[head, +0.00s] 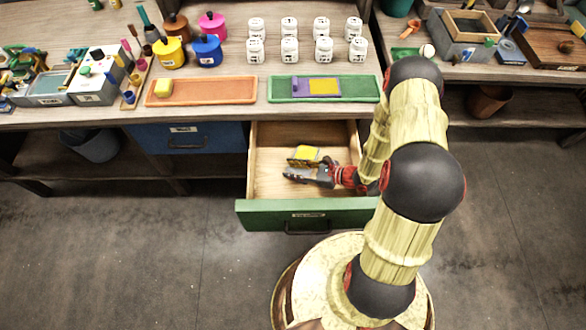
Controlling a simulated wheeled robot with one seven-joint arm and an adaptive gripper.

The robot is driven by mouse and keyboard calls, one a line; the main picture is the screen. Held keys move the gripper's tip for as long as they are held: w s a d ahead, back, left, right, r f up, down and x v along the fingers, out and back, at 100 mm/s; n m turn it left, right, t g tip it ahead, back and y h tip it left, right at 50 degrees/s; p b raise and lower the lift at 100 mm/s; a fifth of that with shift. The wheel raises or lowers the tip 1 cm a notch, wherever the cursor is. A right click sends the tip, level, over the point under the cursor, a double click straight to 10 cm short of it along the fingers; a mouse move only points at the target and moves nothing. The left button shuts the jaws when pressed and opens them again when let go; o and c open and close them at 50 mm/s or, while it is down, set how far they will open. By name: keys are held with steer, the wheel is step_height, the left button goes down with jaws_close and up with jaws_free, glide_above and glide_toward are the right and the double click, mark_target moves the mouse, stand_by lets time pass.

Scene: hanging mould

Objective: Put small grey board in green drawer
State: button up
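The green drawer (265,213) is pulled open below the bench, its pale wooden inside showing. My gripper (297,173) is over the open drawer, pointing left. A small board (292,160), greyish at its edge with a yellow patch on it, shows just behind my gripper, inside the drawer's outline. It looks tilted. I cannot tell whether the fingers touch or grip it, or whether it rests on the drawer floor. My arm covers the drawer's right side.
A blue drawer (160,138) is shut at the left. On the bench are an orange tray (215,91) with a yellow block, a green tray (360,90) with a purple-and-yellow board, several white jars (289,50) and paint pots (170,53). The floor at front left is clear.

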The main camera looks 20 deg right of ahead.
steer(key=shift+r, duration=0.1)
steer(key=shift+r+p, duration=0.3)
steer(key=p+v, duration=0.4)
steer(key=v, duration=0.8)
steer(key=s+a+r+n+g+h, duration=0.1)
steer(key=a+r+n+g, duration=0.3)
steer(key=r+n, duration=0.6)
steer(key=s+a+r+n+g+h, duration=0.1)
steer(key=a+r+n+g, duration=0.35)
steer(key=r, duration=0.95)
steer(key=s+r+n+t+h, duration=0.2)
steer(key=s+r+n+h, duration=0.2)
steer(key=r, duration=0.5)
steer(key=s+d+r+n+t+h, duration=0.1)
steer(key=s+r+n+t+h, duration=0.2)
steer(key=s+r+n, duration=0.3)
step_height(320, 180, up, 4)
steer(key=shift+f+n+h, duration=0.1)
steer(key=shift+n+h, duration=0.5)
steer(key=shift+n, duration=0.15)
steer(key=shift+s, duration=0.1)
